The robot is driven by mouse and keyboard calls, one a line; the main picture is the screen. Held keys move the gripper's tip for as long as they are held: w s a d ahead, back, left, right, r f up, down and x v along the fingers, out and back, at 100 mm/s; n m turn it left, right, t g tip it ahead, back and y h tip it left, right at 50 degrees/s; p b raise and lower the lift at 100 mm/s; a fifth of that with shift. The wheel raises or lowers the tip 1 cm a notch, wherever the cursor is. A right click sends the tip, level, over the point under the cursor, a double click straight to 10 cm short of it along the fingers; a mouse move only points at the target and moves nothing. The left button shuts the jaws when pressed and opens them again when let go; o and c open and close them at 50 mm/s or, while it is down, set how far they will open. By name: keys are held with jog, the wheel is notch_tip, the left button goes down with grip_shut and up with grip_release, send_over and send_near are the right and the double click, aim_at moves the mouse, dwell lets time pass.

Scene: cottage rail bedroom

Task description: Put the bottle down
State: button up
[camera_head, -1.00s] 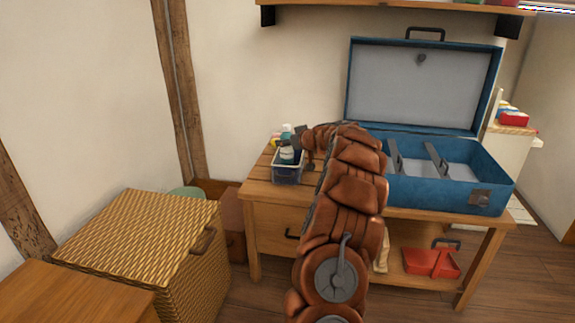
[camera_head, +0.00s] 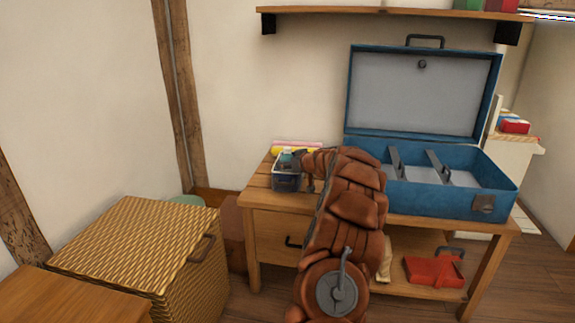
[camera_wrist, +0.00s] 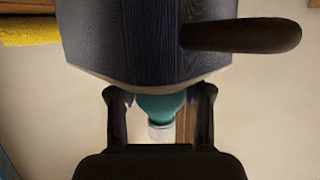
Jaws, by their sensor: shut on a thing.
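The bottle shows in the wrist view as a teal body (camera_wrist: 160,105) with a pale end piece between my two dark fingers. My gripper (camera_wrist: 159,92) is shut on it. In the head view the bottle (camera_head: 286,157) is a small teal shape at the top of a dark blue bin (camera_head: 287,183), with my gripper (camera_head: 297,160) at its right. The bin stands at the left end of the wooden table (camera_head: 257,197). A dark body with a handle (camera_wrist: 150,45) fills the top of the wrist view and hides part of the bottle. Whether the bottle touches the bin's floor is hidden.
A pink and yellow item (camera_head: 296,147) lies behind the bin. An open blue suitcase (camera_head: 450,194) fills the table's right side. A wicker hamper (camera_head: 140,250) stands at the left, and a shelf (camera_head: 390,13) hangs above. A red item (camera_head: 433,271) lies on the lower shelf.

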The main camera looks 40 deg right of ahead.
jog(key=o, duration=1.4)
jog(key=shift+c, duration=0.2)
jog(key=shift+r+p, duration=0.2)
jog(key=shift+p, duration=0.15)
jog(key=p+v, duration=0.2)
jog(key=v, duration=1)
jog(key=shift+f, duration=0.2)
jog(key=shift+s, duration=0.1)
